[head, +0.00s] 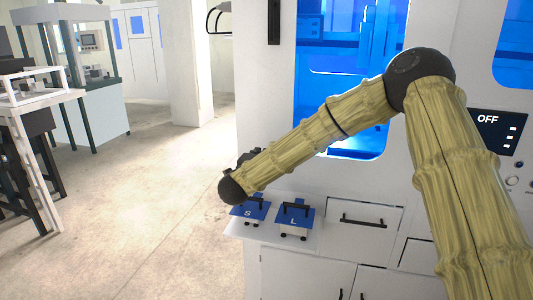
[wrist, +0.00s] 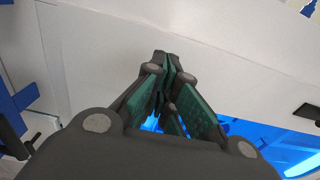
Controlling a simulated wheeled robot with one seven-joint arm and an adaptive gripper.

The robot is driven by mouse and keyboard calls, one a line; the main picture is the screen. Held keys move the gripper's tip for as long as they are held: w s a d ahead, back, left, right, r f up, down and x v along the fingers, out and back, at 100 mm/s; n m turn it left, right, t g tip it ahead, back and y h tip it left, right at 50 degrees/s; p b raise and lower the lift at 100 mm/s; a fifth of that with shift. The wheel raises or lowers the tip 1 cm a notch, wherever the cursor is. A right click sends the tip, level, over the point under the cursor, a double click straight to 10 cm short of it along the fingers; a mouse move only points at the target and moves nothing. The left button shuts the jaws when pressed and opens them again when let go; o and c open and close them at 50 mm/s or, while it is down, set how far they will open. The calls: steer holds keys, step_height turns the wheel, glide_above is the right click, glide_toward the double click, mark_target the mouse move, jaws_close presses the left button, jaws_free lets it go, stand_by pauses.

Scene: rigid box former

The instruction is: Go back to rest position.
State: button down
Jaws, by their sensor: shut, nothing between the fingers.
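My gripper (wrist: 165,62) is shut and empty in the wrist view, its green-padded fingers meeting at the tips. It is in front of the white machine's wall (wrist: 95,60), and a blue lit opening (wrist: 235,130) shows behind it at the right. In the head view my arm reaches across the front of the white machine (head: 265,120), its end low at the left, just above the shelf. The gripper itself is mostly hidden there behind my wrist.
Two blue plates with black handles, marked S (head: 248,212) and L (head: 294,217), lie on a white shelf (head: 268,238) under my wrist. A drawer (head: 380,215) sits beside them. A display reads OFF (head: 490,120).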

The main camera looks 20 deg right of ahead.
steer(key=b+v, duration=0.2)
steer(key=v, duration=0.5)
steer(key=s+a+f+n+g+y, duration=0.1)
steer(key=s+f+n+g+y, duration=0.3)
steer(key=f, duration=0.9)
steer(key=s+a+f+n+t+y, duration=0.1)
steer(key=s+f+n+y, duration=0.1)
steer(key=s+f+n, duration=0.8)
steer(key=s+a+f+n+g+y, duration=0.1)
steer(key=s+a+f+g+y, duration=0.2)
steer(key=f, duration=1.2)
steer(key=s+d+f+n+g+y, duration=0.1)
steer(key=s+d+f+n+g, duration=0.1)
steer(key=s+f, duration=0.5)
steer(key=s+d+f+n+g, duration=0.1)
steer(key=s+d+f+n, duration=0.2)
steer(key=s, duration=0.7)
steer(key=s+d+f+n+g, duration=0.2)
steer(key=s+g, duration=0.1)
steer(key=s, duration=0.7)
steer(key=s+d+f+n+g, duration=0.2)
steer(key=s+f+g, duration=0.1)
steer(key=s, duration=0.6)
steer(key=shift+s+f, duration=0.3)
steer(key=shift+s, duration=0.1)
steer(key=shift+s+d, duration=0.1)
steer(key=shift+d, duration=0.1)
